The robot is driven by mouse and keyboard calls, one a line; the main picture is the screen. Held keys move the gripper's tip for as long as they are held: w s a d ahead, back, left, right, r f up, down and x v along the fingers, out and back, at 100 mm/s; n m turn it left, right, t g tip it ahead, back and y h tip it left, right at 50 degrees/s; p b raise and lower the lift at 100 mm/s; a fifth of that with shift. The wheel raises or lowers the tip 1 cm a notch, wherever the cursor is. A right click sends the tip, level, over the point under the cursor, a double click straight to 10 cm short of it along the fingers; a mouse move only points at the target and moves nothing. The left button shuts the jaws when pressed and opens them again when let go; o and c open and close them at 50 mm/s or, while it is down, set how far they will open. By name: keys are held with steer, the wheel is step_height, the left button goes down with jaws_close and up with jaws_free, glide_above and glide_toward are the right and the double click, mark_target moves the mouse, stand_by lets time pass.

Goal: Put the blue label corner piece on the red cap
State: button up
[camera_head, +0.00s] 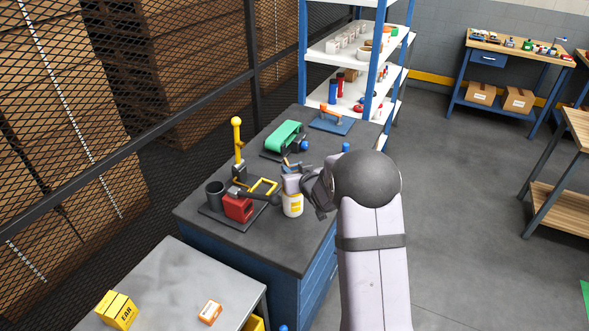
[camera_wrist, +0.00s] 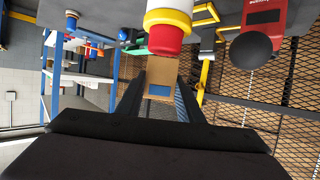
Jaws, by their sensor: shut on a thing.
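The corner piece (camera_wrist: 160,76) is tan with a blue label. In the wrist view it sits between the two dark fingers of my gripper (camera_wrist: 158,92), which is shut on it. The red cap (camera_wrist: 165,40) tops a white bottle with a yellow band (camera_wrist: 167,18); the bottle shows upside down in this view. The piece's edge meets the cap's edge in the picture; I cannot tell whether they touch. In the head view the white and yellow bottle (camera_head: 292,205) stands on the dark bench, with my gripper (camera_head: 291,178) just above it, hiding the cap.
A red device (camera_head: 237,208) with a black knob and a dark cup (camera_head: 215,194) stand left of the bottle on the bench (camera_head: 270,250). A yellow-topped post (camera_head: 237,140) and a green conveyor (camera_head: 284,137) stand behind. A grey table (camera_head: 175,285) is in front.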

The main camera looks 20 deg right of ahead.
steer(key=shift+f, duration=0.25)
steer(key=shift+f, duration=0.1)
steer(key=shift+f, duration=0.15)
steer(key=o, duration=1)
steer(key=shift+s+r, duration=0.15)
steer(key=shift+r, duration=0.15)
steer(key=b+v, duration=0.3)
steer(key=v, duration=0.8)
steer(key=shift+s, duration=0.4)
